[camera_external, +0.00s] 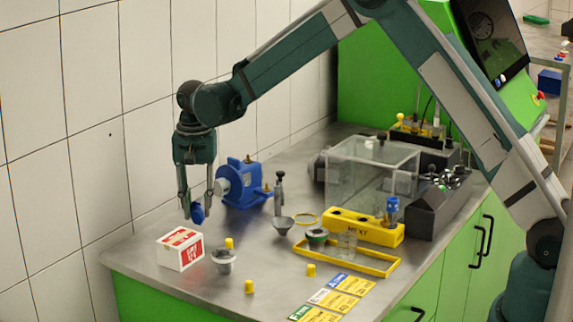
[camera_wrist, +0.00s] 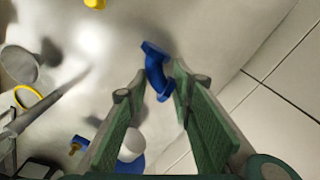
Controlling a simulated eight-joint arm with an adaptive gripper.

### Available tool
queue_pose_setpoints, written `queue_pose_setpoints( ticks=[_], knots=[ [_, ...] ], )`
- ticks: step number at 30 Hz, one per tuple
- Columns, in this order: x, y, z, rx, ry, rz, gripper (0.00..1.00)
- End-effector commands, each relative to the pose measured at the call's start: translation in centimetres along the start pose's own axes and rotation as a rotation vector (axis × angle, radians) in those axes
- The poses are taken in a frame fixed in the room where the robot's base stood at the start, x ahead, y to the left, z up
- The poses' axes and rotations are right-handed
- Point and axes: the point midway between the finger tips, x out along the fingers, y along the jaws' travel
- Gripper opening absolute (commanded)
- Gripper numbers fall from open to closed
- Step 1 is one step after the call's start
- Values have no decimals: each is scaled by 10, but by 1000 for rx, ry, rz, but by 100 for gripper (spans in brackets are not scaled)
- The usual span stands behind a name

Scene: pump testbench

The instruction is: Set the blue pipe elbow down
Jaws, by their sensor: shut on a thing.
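The blue pipe elbow (camera_external: 198,214) is held between the fingertips of my gripper (camera_external: 197,207) in the external view. It hangs above the far left part of the steel bench top (camera_external: 150,222), just behind the red and white box. In the wrist view the blue pipe elbow (camera_wrist: 156,72) shows between the fingers of my gripper (camera_wrist: 155,85), its flanged end pointing away from the palm. How far it is above the bench is hard to tell.
The red and white box (camera_external: 180,248) stands close in front. A blue pump (camera_external: 240,186) stands to the right. A small cup (camera_external: 223,261) and yellow caps (camera_external: 249,287) stand nearer the front. A yellow tray (camera_external: 350,262) lies further right. The tiled wall (camera_external: 90,130) is close on the left.

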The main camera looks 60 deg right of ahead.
Motion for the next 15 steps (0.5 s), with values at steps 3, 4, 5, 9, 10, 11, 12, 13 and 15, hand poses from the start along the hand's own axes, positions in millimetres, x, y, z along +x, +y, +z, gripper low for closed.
queue_pose_setpoints(
  ticks=[3,4,5,9,10,11,12,13,15],
  knots=[
    [12,0,0,0,0,0,9],
    [16,0,0,0,0,0,9],
    [19,0,0,0,0,0,9],
    [30,0,0,0,0,0,9],
    [31,0,0,0,0,0,9],
    [32,0,0,0,0,0,9],
    [32,0,0,0,0,0,9],
    [32,0,0,0,0,0,9],
    [32,0,0,0,0,0,9]
  ],
)
